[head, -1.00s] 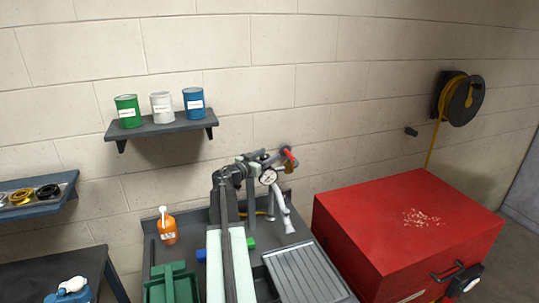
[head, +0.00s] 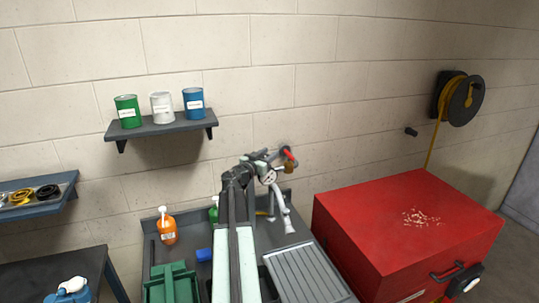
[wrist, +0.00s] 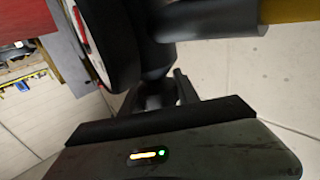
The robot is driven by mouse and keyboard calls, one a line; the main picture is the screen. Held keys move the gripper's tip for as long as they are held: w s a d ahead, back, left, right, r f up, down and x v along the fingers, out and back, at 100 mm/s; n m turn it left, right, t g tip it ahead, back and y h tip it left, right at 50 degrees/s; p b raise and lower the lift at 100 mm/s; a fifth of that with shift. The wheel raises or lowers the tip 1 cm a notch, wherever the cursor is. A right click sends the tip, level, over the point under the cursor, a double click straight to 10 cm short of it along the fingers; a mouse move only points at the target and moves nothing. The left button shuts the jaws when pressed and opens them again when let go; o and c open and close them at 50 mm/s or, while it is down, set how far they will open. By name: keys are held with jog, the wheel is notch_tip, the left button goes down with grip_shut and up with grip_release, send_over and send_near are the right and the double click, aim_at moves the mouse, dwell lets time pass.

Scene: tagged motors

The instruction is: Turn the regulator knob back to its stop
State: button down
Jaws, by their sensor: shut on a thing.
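The regulator assembly stands against the wall at the back of the bench, with a white-faced gauge (head: 268,177) and a red-handled part (head: 289,154) beside it. My gripper (head: 262,158) is at this assembly, reached over the bench, and its jaws are shut on the knob. The knob itself is mostly hidden by my gripper in the head view. In the wrist view, the dark round gauge body (wrist: 110,42) with its pale rim is close at the upper left. Dark parts fill the middle there, and the grip contact is not clear.
A red cabinet (head: 390,225) stands right. A shelf (head: 160,128) with cans is above left.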

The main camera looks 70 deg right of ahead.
jog(key=c, duration=0.9)
grip_release()
jog(key=shift+a, duration=0.1)
jog(key=v, duration=0.7)
jog(key=shift+a, duration=0.35)
